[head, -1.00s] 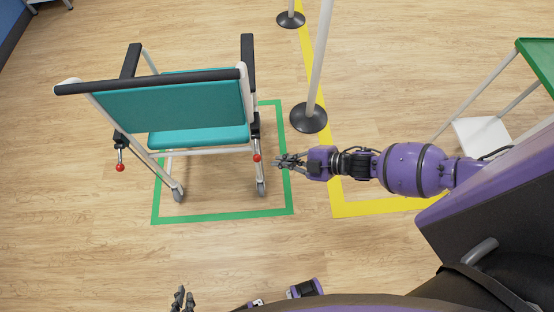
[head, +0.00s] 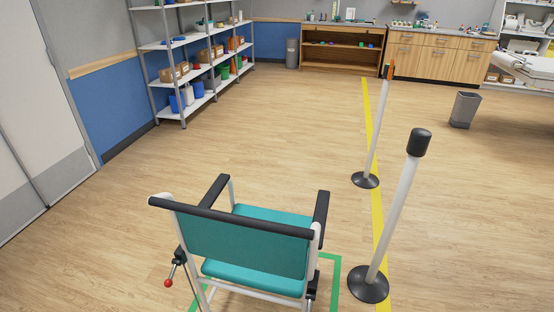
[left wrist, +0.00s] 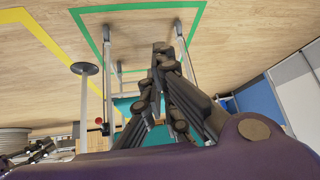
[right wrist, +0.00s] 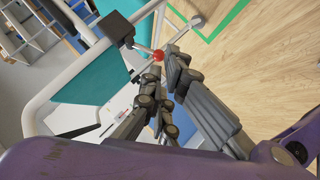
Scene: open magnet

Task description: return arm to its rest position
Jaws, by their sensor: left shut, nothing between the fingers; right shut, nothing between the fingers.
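My left gripper (left wrist: 160,62) shows in the left wrist view, its dark fingers together with nothing between them. The teal chair (head: 245,244) lies beyond it. My right gripper (right wrist: 178,68) shows in the right wrist view, shut and empty. A red lever knob (right wrist: 158,55) on the chair appears right beside its fingertips; I cannot tell whether they touch. Neither arm shows in the head view.
Two stanchion posts (head: 394,220) (head: 373,140) stand right of the chair along a yellow floor line (head: 374,190). Green tape (head: 335,280) marks the floor around the chair. A shelf rack (head: 185,60) stands at the back left, a bin (head: 464,109) at right. The middle floor is clear.

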